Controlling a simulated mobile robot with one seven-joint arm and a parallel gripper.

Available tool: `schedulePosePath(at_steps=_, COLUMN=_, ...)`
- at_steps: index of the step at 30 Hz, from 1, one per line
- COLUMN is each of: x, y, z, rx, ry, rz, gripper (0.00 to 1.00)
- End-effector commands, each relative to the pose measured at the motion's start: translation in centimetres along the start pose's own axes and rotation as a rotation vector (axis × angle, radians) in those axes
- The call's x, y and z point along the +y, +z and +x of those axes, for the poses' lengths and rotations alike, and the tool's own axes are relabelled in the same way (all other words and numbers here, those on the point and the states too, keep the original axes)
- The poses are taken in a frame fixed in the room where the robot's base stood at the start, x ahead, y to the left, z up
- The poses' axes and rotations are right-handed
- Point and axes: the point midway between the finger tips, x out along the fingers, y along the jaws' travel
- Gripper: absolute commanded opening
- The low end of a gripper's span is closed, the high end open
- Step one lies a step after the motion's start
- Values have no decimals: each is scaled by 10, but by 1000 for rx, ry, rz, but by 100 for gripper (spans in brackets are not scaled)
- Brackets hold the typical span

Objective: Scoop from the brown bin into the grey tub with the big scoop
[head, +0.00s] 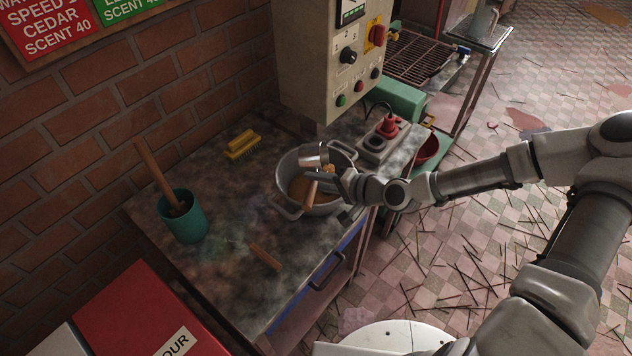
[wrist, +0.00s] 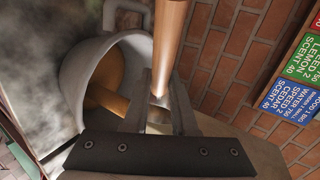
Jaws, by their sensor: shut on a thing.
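My gripper (head: 338,180) is shut on the wooden handle (wrist: 171,45) of a scoop, above the grey tub. The scoop's metal cup (head: 313,155) shows over the tub's back rim in the head view, and I cannot tell what it holds. The grey tub (head: 285,178) is a round pot with side handles on the worktop, with orange-brown stuff inside. It also shows in the wrist view (wrist: 88,82), left of the fingers (wrist: 160,98). The gripper hides part of the tub. I cannot make out a brown bin in either view.
A teal bucket (head: 183,222) with a wooden handle stands left on the worktop (head: 225,285). A yellow brush (head: 242,145) lies by the wall, a wooden piece (head: 266,257) near the front. A control box (head: 325,75) overhangs behind the tub. A red bin (head: 125,305) is lower left.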

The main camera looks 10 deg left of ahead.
Motion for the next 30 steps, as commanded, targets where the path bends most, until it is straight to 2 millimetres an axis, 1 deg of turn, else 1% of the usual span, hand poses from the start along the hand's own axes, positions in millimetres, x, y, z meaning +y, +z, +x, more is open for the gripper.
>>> schedulePosePath(at_steps=3, x=7, y=-1, z=2, rx=-1, ry=-67, rz=39, gripper=0)
schedulePosePath(at_steps=13, x=8, y=-2, z=0, rx=-13, ry=-203, rz=111, gripper=0)
schedulePosePath(at_steps=30, x=4, y=-2, z=-2, rx=-17, ry=-231, rz=123, gripper=0)
